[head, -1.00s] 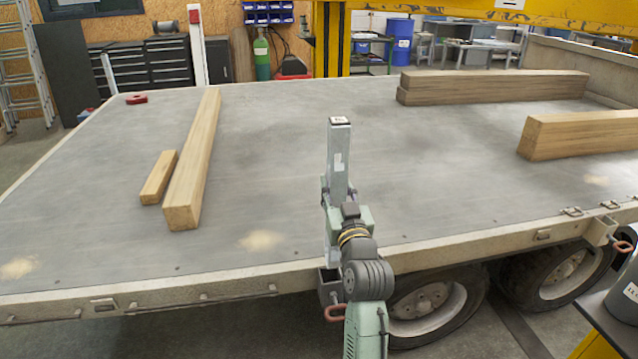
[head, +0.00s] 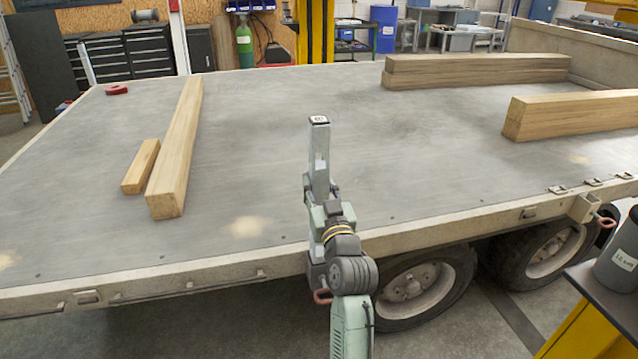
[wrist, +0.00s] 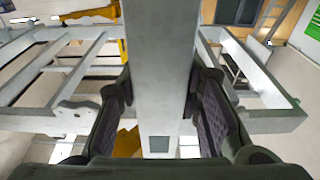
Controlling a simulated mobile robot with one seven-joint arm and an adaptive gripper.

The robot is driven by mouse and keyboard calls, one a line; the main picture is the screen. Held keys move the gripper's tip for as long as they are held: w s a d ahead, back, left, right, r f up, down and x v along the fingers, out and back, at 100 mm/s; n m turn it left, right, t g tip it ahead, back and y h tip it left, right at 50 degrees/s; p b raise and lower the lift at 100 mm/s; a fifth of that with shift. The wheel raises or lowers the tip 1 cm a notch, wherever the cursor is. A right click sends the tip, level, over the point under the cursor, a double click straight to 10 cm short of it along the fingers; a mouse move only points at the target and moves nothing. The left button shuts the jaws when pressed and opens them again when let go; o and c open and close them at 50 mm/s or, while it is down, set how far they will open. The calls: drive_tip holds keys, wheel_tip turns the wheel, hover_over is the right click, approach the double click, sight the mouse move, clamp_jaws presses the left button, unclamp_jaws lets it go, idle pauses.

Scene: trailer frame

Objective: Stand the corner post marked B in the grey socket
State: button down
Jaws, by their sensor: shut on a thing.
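My gripper (head: 326,212) is shut on a pale grey-green corner post (head: 319,150), which stands about upright at the trailer's near edge. The post's top carries a small white label with a dark mark, too small to read surely. In the wrist view the post (wrist: 160,70) runs between the two dark pads. The grey socket (head: 316,273) with a red handle is on the trailer's side rail, directly below the post and partly behind my arm. The post's lower end is hidden by my gripper, so I cannot tell whether it is inside the socket.
The flat trailer bed (head: 260,170) is mostly clear. A long beam (head: 178,150) and a short block (head: 141,167) lie left; stacked beams (head: 470,70) and another beam (head: 570,112) lie right.

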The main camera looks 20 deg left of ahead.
drive_tip(key=shift+f+b, duration=3.35)
drive_tip(key=shift+f, duration=0.7)
drive_tip(key=c, duration=1.4)
unclamp_jaws()
drive_tip(key=o, duration=0.3)
drive_tip(key=shift+o, duration=0.2)
drive_tip(key=shift+f, duration=0.15)
